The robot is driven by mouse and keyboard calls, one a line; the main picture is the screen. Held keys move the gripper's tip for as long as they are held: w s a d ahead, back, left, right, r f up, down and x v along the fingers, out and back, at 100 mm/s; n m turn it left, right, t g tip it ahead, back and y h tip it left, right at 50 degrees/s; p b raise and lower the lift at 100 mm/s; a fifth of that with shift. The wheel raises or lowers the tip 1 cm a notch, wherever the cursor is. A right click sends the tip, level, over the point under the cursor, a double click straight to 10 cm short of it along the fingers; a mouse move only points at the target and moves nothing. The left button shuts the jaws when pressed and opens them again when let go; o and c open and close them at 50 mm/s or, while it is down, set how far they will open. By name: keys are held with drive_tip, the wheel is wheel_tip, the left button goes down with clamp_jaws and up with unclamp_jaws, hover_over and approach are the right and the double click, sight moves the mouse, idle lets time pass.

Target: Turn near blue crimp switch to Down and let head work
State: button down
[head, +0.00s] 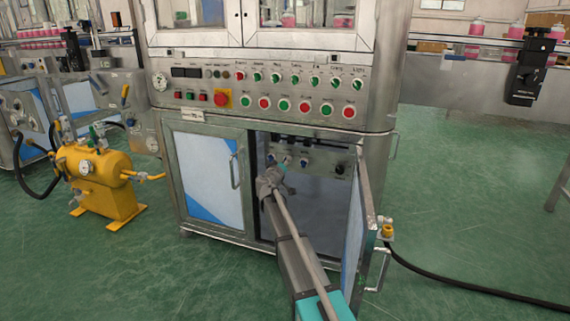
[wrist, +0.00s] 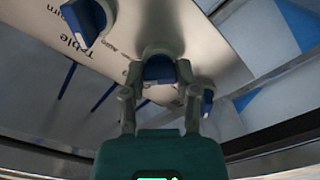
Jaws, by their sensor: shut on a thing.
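My gripper (wrist: 158,76) is shut on a blue switch (wrist: 159,66) with a pale round base, one finger on each side of it. Its label is not readable, so I cannot tell by name whether it is the crimp switch. A second blue switch (wrist: 84,20), tilted, sits at the upper left beside the printed words "Table Turn". A third blue switch (wrist: 207,101) is partly hidden behind the right finger. In the head view my gripper (head: 270,178) reaches into the open cabinet at the control panel (head: 325,162) and hides part of it.
The right cabinet door (head: 357,235) stands open beside my arm. The left door (head: 205,178) is shut. Above is a console (head: 270,84) with several red and green buttons. A yellow tank (head: 97,175) stands on the floor at left. A black hose (head: 470,286) lies at right.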

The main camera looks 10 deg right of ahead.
drive_tip(key=shift+d, duration=0.1)
drive_tip(key=shift+c, duration=1.8)
unclamp_jaws()
drive_tip(key=shift+s, duration=0.1)
drive_tip(key=v, duration=1.2)
